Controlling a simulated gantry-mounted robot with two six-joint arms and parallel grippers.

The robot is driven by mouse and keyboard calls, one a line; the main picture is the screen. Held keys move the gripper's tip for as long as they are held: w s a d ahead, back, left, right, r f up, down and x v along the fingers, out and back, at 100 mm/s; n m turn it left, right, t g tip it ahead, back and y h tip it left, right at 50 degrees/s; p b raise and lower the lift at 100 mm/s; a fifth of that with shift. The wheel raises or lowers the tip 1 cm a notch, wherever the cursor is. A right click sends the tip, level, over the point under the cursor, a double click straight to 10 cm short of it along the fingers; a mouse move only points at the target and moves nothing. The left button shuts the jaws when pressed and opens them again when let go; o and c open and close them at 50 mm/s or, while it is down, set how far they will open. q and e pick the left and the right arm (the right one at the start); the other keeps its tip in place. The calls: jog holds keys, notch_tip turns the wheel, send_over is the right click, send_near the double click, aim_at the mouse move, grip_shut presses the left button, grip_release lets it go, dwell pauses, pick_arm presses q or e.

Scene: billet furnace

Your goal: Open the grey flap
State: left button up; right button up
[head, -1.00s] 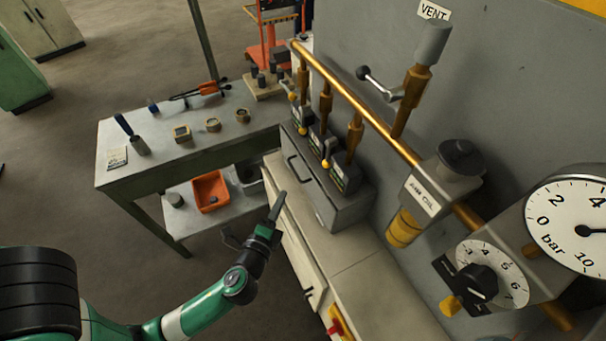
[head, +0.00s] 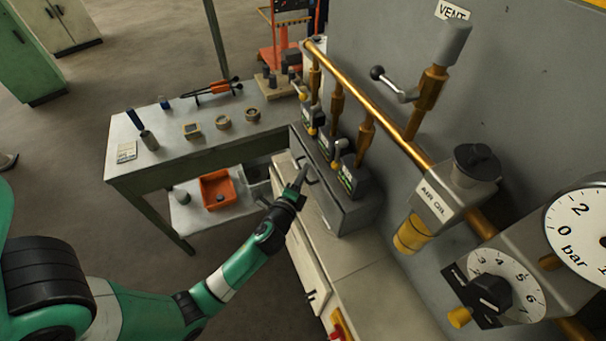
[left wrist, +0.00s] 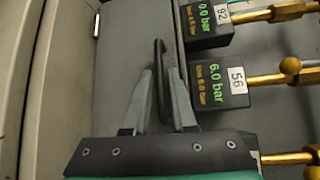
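The grey flap (head: 318,203) is the front of a grey box on the bench against the wall. It carries a dark bar handle, which shows in the left wrist view (left wrist: 160,60). My left gripper (head: 302,171) is at the flap's front, close to the handle. In the left wrist view its two grey fingers (left wrist: 158,75) stand apart, one on each side of the handle's near part. Whether they touch the bar is hard to tell. The flap looks shut. My right gripper is in neither view.
Several gauge blocks (left wrist: 225,85) with brass fittings sit on the box's top, below a copper pipe (head: 370,95). A side table (head: 165,165) with small parts stands to the left, an orange bin (head: 218,188) on its lower shelf. Cream bench doors (head: 305,260) lie below.

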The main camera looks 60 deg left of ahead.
pick_arm(q)
jog(key=shift+c, duration=0.3)
grip_shut()
dwell(1.1)
